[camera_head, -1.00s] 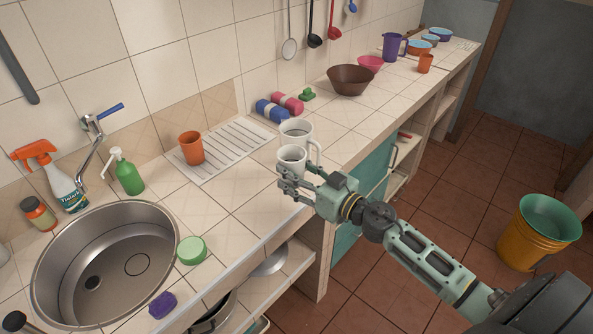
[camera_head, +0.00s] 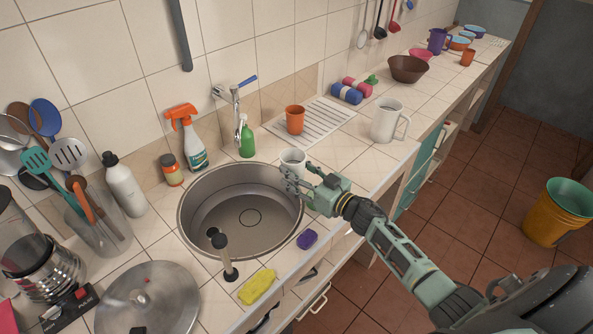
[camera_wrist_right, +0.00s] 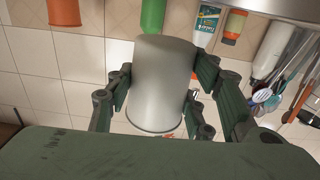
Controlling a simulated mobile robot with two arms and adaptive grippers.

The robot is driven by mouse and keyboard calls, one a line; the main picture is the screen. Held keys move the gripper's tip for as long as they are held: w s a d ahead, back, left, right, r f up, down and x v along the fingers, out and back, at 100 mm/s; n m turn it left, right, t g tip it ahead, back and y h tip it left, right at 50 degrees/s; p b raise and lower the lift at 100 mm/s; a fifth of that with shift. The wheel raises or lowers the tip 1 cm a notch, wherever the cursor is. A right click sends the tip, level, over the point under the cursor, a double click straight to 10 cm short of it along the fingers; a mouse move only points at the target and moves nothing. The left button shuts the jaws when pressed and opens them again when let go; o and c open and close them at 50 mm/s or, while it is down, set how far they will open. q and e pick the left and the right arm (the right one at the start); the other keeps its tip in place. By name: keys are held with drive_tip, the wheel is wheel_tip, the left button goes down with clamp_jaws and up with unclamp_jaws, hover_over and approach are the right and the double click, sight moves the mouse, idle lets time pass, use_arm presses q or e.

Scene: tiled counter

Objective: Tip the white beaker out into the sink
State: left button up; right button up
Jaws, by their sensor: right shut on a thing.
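The white beaker (camera_head: 293,158) is in my right gripper (camera_head: 300,185), whose fingers are shut around its side. It looks about upright at the sink's right edge; I cannot tell how far it reaches over the bowl. The right wrist view shows the beaker (camera_wrist_right: 162,85) between the fingers (camera_wrist_right: 160,100). Its contents do not show. The round steel sink (camera_head: 215,228) lies to the left of the gripper, its bowl open. My left gripper is not in view.
The tap (camera_head: 235,105) stands behind the sink, with a green bottle (camera_head: 246,137) and spray bottle (camera_head: 188,138) nearby. A dark-handled upright thing (camera_head: 226,255), yellow sponge (camera_head: 257,286) and purple sponge (camera_head: 307,239) are in front. A white jug (camera_head: 387,121) stands to the right.

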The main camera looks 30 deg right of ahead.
drive_tip(key=shift+a+n+b, duration=0.25)
drive_tip(key=shift+n+b, duration=0.3)
drive_tip(key=shift+n, duration=0.25)
drive_tip(key=shift+s+a+n, duration=0.15)
drive_tip(key=shift+a+n, duration=0.05)
drive_tip(key=shift+n, duration=0.1)
drive_tip(key=shift+s+a+f+n+b, duration=0.1)
drive_tip(key=shift+s+a+n+b, duration=0.05)
drive_tip(key=shift+a, duration=0.25)
drive_tip(key=shift+s+a+f+n+b, duration=0.1)
drive_tip(key=shift+a+n+b, duration=0.05)
drive_tip(key=shift+a, duration=0.25)
use_arm(q)
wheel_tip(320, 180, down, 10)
drive_tip(key=b, duration=0.8)
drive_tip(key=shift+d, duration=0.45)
use_arm(e)
drive_tip(key=shift+s+a+f+n, duration=0.15)
drive_tip(key=shift+a+n, duration=0.1)
drive_tip(key=shift+n, duration=1.6)
drive_tip(key=shift+a+f+n, duration=0.2)
drive_tip(key=shift+n, duration=1.7)
drive_tip(key=shift+s+a+f+n, duration=0.15)
drive_tip(key=shift+a+n, duration=0.1)
drive_tip(key=shift+n, duration=1.6)
